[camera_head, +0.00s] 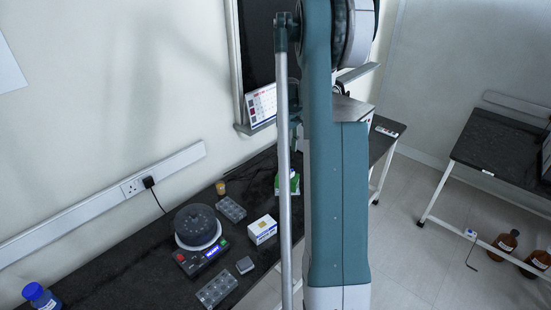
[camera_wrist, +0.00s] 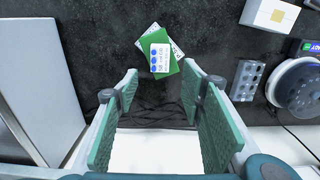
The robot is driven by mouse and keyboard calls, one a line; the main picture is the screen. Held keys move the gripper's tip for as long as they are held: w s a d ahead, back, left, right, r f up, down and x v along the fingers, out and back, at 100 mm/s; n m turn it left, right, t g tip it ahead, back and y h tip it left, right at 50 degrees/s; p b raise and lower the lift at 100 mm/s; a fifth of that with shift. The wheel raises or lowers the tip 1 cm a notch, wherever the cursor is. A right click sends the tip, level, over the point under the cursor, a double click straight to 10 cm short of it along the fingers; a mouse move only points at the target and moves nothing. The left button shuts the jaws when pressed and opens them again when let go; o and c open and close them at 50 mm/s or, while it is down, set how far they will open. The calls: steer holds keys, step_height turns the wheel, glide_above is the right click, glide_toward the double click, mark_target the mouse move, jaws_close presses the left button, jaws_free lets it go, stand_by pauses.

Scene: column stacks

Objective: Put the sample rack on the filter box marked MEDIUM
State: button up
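In the wrist view my gripper (camera_wrist: 160,88) is open, with its two green pads wide apart and no object seen between the tips. Just beyond the tips lies a stack of green-and-white boxes (camera_wrist: 174,70), turned at differing angles. On top is a small white piece with blue dots (camera_wrist: 160,57), which may be the sample rack; I cannot tell for sure. The stack also shows in the head view as a green-and-white box (camera_head: 293,185), partly hidden by my arm. No MEDIUM marking is legible. My gripper is hidden in the head view.
On the dark bench (camera_head: 120,270) stand a round device with a dark lid (camera_head: 197,225), a grey block with wells (camera_head: 231,209), a clear rack (camera_head: 217,289), a white box (camera_head: 263,229) and a blue-capped bottle (camera_head: 40,295). The wall is close behind.

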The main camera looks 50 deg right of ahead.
steer(key=a+r+t, duration=0.1)
steer(key=a+r, duration=0.5)
steer(key=a, duration=0.5)
steer(key=s+a+r+t+h, duration=0.1)
steer(key=a+r, duration=0.5)
steer(key=a, duration=0.5)
steer(key=a+r+t, duration=0.1)
steer(key=a+r, duration=0.6)
steer(key=a, duration=0.5)
steer(key=s+a+t, duration=0.2)
steer(key=s+a, duration=0.8)
steer(key=a, duration=0.3)
steer(key=s+a+t+y, duration=0.1)
steer(key=s+a+t, duration=0.1)
steer(key=s+a, duration=0.8)
steer(key=a+f, duration=0.1)
steer(key=a, duration=0.3)
